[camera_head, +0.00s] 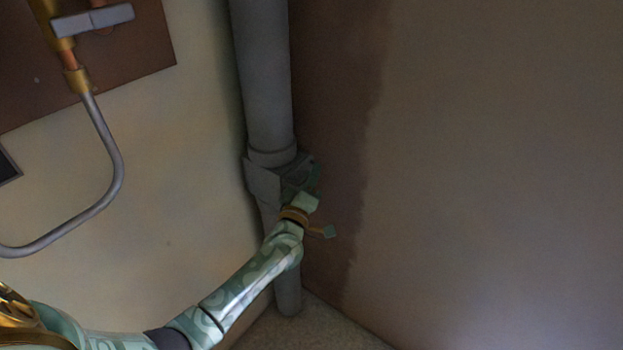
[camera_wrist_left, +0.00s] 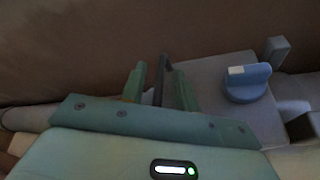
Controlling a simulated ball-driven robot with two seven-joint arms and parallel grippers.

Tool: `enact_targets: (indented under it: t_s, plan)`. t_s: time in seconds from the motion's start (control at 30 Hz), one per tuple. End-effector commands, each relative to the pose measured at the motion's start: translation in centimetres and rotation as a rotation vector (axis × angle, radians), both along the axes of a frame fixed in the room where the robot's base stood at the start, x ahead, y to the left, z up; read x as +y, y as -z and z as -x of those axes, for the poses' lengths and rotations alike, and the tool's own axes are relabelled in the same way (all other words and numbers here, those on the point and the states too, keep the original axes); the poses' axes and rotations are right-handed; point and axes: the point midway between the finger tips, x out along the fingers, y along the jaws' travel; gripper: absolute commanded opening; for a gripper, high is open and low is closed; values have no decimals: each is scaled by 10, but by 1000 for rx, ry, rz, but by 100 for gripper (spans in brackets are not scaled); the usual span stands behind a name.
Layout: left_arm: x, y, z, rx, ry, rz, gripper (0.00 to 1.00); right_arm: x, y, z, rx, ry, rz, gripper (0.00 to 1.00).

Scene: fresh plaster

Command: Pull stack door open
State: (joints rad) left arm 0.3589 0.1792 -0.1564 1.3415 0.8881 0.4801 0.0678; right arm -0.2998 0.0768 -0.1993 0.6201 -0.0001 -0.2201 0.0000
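The grey stack pipe (camera_head: 265,80) runs down the corner and has a wider fitting (camera_head: 263,182). A dark greenish part (camera_head: 300,174) on the fitting's right side may be the stack door; its outline is dim. My left gripper (camera_head: 318,218) is just below and to the right of this part, fingers apart. In the left wrist view, my left gripper (camera_wrist_left: 160,88) has its green fingers spread, with a thin dark upright piece (camera_wrist_left: 162,78) between them; contact cannot be told. A grey body (camera_wrist_left: 215,80) with a blue-grey knob (camera_wrist_left: 247,82) is to the right. My right gripper is out of view.
A pale wall (camera_head: 180,190) is left of the pipe and a brown plaster wall (camera_head: 480,150) right of it. A bent grey pipe (camera_head: 118,165) with brass fittings and a lever (camera_head: 92,20) is at the left. The floor (camera_head: 305,330) shows below.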

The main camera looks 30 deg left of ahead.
Motion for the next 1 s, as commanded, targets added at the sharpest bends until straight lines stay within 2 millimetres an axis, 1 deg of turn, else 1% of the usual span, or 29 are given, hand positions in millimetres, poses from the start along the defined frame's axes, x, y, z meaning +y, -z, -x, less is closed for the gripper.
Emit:
enact_targets:
  t_s: [0.27, 0.3, 0.37, 0.4, 0.77, 1.0]
  plan:
    - [1, -1, -3, 1, 0, 0, 31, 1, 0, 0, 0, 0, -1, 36]
    - [1, -1, -3, 1, 0, 0, 28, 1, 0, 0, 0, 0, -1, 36]
    - [1, -1, -3, 1, 0, 0, 11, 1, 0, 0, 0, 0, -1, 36]
    - [1, -1, -2, 1, 0, 0, 0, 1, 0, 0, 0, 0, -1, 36]
    - [-2, 1, -2, -1, 0, -21, 0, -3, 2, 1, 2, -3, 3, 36]
    - [-15, 9, 0, -15, 1, -130, 0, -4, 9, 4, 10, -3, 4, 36]
